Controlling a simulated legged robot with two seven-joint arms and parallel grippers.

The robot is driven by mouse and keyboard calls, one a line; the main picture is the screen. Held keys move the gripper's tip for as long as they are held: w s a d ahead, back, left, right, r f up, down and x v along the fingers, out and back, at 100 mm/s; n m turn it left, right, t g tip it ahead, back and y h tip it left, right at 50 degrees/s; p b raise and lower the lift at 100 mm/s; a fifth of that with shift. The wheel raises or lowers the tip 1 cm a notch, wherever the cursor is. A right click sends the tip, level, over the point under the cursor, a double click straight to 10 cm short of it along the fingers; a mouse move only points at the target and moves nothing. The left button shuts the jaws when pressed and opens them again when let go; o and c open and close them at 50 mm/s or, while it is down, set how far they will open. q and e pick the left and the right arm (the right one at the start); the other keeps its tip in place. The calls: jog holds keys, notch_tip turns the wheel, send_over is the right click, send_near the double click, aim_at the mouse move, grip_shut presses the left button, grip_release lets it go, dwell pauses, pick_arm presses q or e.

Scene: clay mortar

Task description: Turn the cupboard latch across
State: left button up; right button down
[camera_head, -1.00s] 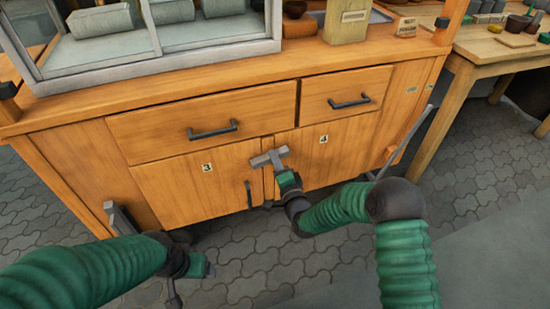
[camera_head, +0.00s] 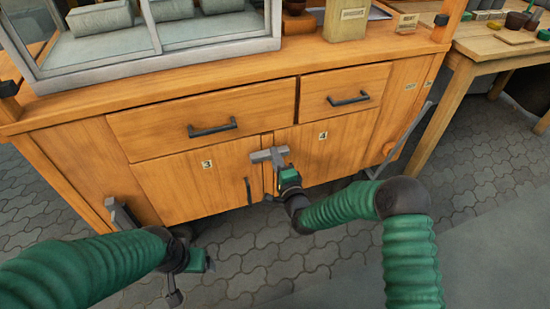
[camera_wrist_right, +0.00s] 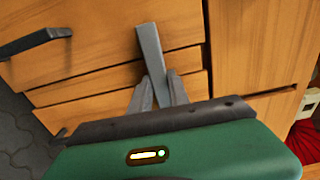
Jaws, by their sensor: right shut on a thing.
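The cupboard latch (camera_head: 262,156) is a grey bar at the top of the seam between door 3 (camera_head: 180,182) and door 4 (camera_head: 330,150). In the head view it lies nearly level, reaching over the seam onto both doors. My right gripper (camera_head: 281,161) is shut on its right part. The right wrist view shows the latch (camera_wrist_right: 149,45) as a grey bar running up from between the fingers (camera_wrist_right: 157,90). My left gripper (camera_head: 190,265) hangs low at the left, in front of the cupboard and away from the latch; its fingers are too unclear to judge.
Above the doors are two drawers with dark handles (camera_head: 212,128) (camera_head: 348,101). A dark upright door handle (camera_head: 249,191) stands just below left of the latch. A glass case (camera_head: 150,63) sits on the top. A wooden table (camera_head: 480,55) stands at right; paved floor is open in front.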

jog(key=c, duration=1.3)
grip_release()
jog(key=shift+d+f, duration=0.1)
jog(key=shift+f, duration=0.15)
jog(key=shift+o, duration=0.3)
jog(key=shift+r, duration=0.1)
jog(key=shift+s, duration=0.1)
jog(key=p+v, duration=0.6)
jog(key=v, duration=1)
jog(key=shift+s, duration=0.3)
jog(key=shift+d, duration=0.1)
